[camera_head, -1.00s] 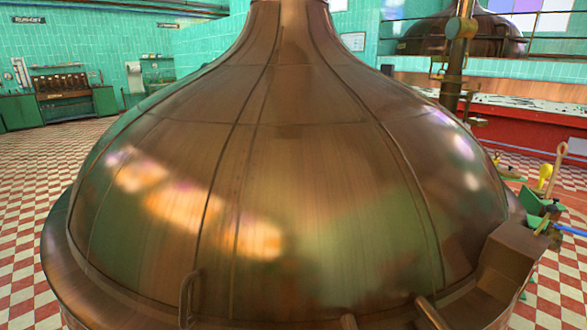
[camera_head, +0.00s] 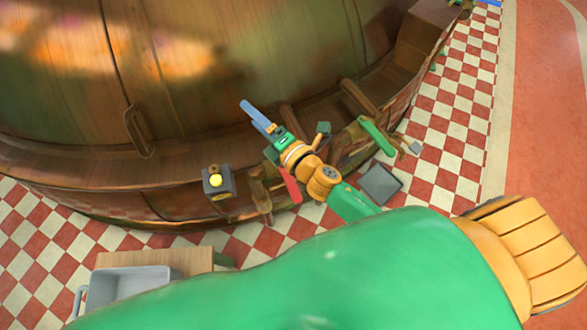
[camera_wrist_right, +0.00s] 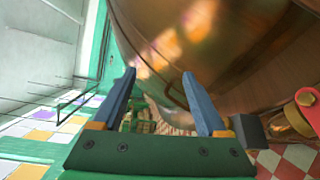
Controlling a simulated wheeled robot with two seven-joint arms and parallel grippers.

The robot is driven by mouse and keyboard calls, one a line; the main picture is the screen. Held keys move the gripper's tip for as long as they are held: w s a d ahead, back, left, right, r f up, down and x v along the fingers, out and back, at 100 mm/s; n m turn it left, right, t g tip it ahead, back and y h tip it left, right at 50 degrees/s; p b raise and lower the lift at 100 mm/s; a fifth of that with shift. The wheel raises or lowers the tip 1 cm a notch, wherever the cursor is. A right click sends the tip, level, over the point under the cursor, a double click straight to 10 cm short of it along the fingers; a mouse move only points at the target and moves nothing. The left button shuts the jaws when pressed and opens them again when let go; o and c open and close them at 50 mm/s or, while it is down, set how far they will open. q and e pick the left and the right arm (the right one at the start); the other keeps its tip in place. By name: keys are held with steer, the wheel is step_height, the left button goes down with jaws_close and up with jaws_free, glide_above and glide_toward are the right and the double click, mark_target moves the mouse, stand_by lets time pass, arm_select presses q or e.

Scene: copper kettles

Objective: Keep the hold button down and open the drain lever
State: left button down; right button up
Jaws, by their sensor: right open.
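A small dark box with a yellow button (camera_head: 216,181) on it sits at the kettle's lower rim in the head view. Nothing touches the button there. A red handle (camera_head: 290,186) hangs beside my right wrist, and a green handle (camera_head: 377,136) lies to the right. I cannot tell which of them is the drain lever. My right gripper (camera_head: 258,116) is up against the picture of the kettle wall, to the upper right of the button. In the right wrist view its blue fingers (camera_wrist_right: 158,75) are apart with nothing between them. My left gripper is out of view.
The copper kettle (camera_head: 60,110) fills the back. A grey bin (camera_head: 125,290) and a wooden top (camera_head: 180,261) are at lower left. A grey tray (camera_head: 380,185) is right of my wrist. The checkered floor at the right is clear.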

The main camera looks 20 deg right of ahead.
steer(key=s+a+r+n+g+y, duration=0.4)
steer(key=a+n, duration=0.3)
steer(key=n, duration=0.5)
steer(key=s+a+r+n+g+y, duration=0.2)
steer(key=s+a+n+g+y, duration=0.35)
steer(key=n, duration=0.65)
steer(key=n+g+h+p, duration=0.1)
steer(key=n+g+h, duration=0.5)
steer(key=n+h, duration=1.4)
glide_above(293, 188)
step_height(293, 188, down, 15)
steer(key=n+y, duration=0.4)
steer(key=shift+w+d+f, duration=0.1)
steer(key=shift+d+f, duration=0.05)
steer(key=shift+f, duration=0.05)
step_height(293, 188, down, 10)
steer(key=b, duration=0.8)
steer(key=shift+r+b, duration=0.15)
steer(key=shift+b, duration=0.15)
steer(key=shift+r, duration=0.3)
steer(key=shift+p, duration=0.3)
